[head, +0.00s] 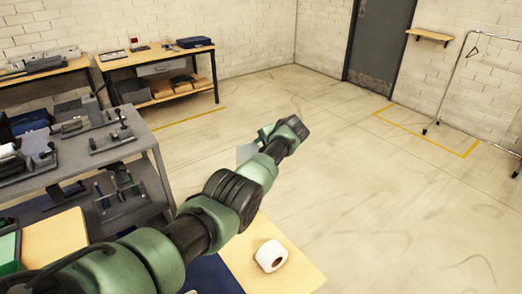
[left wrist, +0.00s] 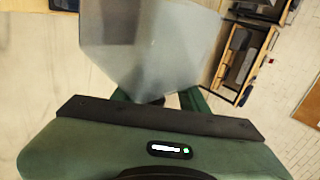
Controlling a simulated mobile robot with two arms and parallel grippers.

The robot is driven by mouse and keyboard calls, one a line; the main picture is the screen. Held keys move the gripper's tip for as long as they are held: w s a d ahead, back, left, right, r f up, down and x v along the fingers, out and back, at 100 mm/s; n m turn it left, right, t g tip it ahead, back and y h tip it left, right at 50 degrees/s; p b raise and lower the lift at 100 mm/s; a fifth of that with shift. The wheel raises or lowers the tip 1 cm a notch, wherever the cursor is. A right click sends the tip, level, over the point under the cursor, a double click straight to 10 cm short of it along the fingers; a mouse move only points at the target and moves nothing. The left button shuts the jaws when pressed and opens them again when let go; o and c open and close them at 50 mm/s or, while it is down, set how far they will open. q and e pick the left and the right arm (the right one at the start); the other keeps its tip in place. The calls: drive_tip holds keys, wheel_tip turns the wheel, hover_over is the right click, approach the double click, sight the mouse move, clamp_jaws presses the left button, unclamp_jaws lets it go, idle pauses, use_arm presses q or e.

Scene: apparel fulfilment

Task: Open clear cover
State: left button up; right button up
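A clear, greyish see-through panel, which looks like the clear cover, shows as a small pale piece (head: 246,153) beside my left gripper (head: 262,138) in the head view. In the left wrist view the clear cover (left wrist: 150,45) is large and fills the space in front of the left gripper (left wrist: 160,97). Its lower end lies between the two green fingers, and the gripper appears shut on it. The cover is in the air over open floor, with no other support in sight. The fingertips are partly hidden. My right gripper is not in view.
A grey bench (head: 150,147) with black fixtures stands at left. A wooden table corner with a white tape roll (head: 271,256) is below my arm. Wooden workbenches (head: 160,56) stand by the back wall. A clothes rail (head: 447,85) is at right. The middle floor is clear.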

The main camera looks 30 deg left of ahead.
use_arm(q)
drive_tip(key=v, duration=0.7)
drive_tip(key=shift+s+d+r+p, duration=0.15)
drive_tip(key=shift+d+r+p, duration=0.05)
drive_tip(key=shift+d+p, duration=0.15)
drive_tip(key=p+v, duration=0.9)
drive_tip(key=shift+w, duration=0.3)
idle(0.4)
drive_tip(key=shift+d, duration=0.1)
